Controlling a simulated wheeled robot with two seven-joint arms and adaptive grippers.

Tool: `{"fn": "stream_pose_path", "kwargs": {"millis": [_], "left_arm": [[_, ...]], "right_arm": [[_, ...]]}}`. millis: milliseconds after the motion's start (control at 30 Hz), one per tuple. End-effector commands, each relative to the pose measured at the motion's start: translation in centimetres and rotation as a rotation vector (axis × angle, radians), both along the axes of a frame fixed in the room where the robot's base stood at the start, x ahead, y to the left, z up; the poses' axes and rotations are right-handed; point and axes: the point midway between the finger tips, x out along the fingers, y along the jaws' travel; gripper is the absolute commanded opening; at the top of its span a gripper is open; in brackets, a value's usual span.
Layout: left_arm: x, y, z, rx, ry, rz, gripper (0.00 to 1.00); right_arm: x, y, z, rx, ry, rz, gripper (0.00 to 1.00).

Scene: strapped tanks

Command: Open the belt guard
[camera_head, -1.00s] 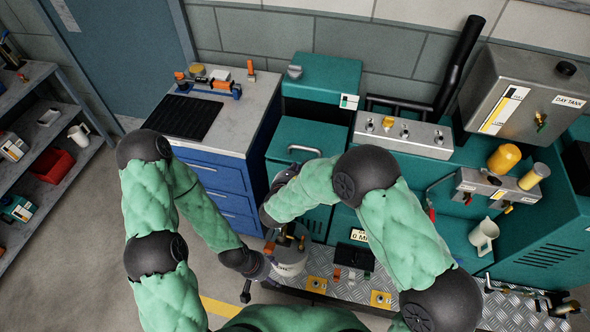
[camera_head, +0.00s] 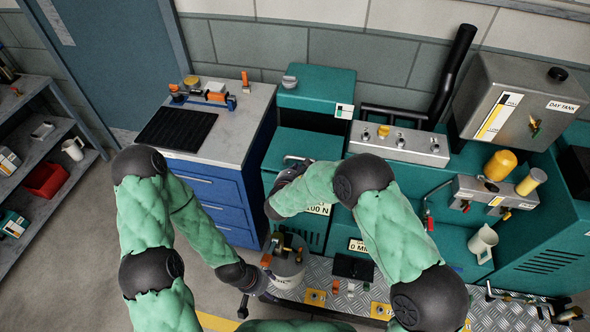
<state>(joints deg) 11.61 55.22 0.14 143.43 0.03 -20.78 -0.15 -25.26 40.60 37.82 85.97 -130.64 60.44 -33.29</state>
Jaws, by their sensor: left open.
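The belt guard appears to be the teal box (camera_head: 318,146) with a bar handle (camera_head: 297,158) near its top edge, in the head view. Its top looks closed. My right gripper (camera_head: 289,173) is just below the handle, partly hidden by its own dark wrist and arm. I cannot tell whether it touches the handle or how its fingers stand. My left gripper (camera_head: 266,288) is low, open, beside a grey bucket (camera_head: 287,274) with tools in it. Its fingertips are hard to make out.
A blue drawer bench (camera_head: 255,110) with a black mat (camera_head: 178,130) stands on the left. On the right are a valve manifold (camera_head: 400,145), a steel day tank (camera_head: 520,105), yellow filters and a jug (camera_head: 483,243). A tread-plate step (camera_head: 345,304) runs along the front.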

Motion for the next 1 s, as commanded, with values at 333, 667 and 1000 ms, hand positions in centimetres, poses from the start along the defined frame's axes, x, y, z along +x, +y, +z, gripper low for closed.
{"fn": "stream_pose_path", "kwargs": {"millis": [333,667,1000], "left_arm": [[0.0,0.0,1.2,0.000,0.000,0.000,0.68],[0.0,0.0,2.1,0.000,0.000,0.000,0.68],[0.0,0.0,4.0,0.000,0.000,0.000,0.68]], "right_arm": [[0.2,-0.1,1.0,0.007,0.034,0.000,0.00],[0.5,-0.1,1.9,0.014,0.058,-0.001,0.00],[0.9,-0.2,3.4,0.026,0.108,-0.003,0.00]]}}
